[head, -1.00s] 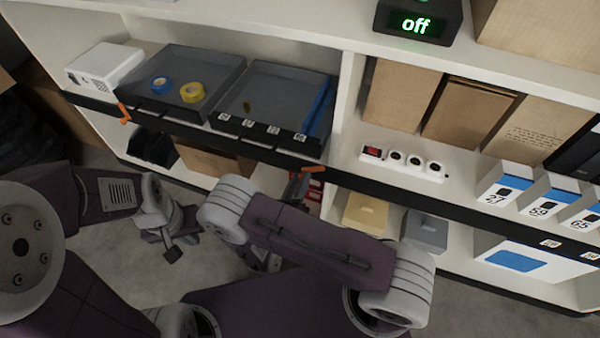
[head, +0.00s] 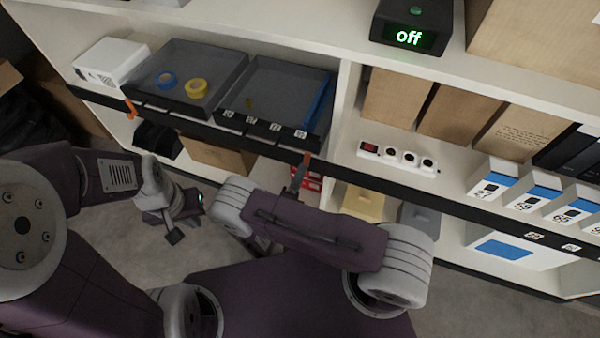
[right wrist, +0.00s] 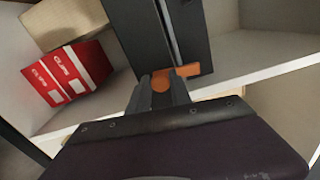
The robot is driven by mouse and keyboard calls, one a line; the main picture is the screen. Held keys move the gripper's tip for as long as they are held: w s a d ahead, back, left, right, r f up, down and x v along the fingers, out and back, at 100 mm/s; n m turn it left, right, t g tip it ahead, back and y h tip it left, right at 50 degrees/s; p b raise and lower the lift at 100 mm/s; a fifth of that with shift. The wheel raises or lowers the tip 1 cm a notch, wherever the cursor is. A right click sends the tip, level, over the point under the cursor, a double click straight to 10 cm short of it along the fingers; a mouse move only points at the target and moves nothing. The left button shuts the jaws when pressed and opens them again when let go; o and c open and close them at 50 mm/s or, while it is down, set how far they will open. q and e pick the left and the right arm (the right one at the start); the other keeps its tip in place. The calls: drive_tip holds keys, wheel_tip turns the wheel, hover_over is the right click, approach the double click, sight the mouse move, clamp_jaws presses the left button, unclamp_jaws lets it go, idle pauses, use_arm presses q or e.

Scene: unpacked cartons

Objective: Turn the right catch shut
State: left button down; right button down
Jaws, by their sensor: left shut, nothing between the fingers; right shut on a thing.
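The right catch (head: 307,159) is a small orange lever on the dark front rail, below the right grey tray. In the head view it stands roughly upright. My right gripper (head: 298,180) is shut on it from below and in front. In the right wrist view the catch (right wrist: 187,71) sticks out between the fingertips (right wrist: 160,88) and lies across the gap between two dark parts. The left catch (head: 130,107), also orange, sits at the rail's left end, tilted. My left gripper (head: 173,237) is shut and empty, low over the floor, away from the shelf.
The right grey tray (head: 225,118) and left grey tray (head: 140,97) sit behind the rail (head: 200,131). Red clip boxes (right wrist: 88,62) stand on the lower shelf near my right gripper. A power strip (head: 398,158) lies to the right. The floor in front is clear.

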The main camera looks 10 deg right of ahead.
use_arm(q)
drive_tip(key=shift+r, duration=0.2)
use_arm(e)
drive_tip(key=shift+n, duration=0.5)
drive_tip(key=c, duration=1.2)
unclamp_jaws()
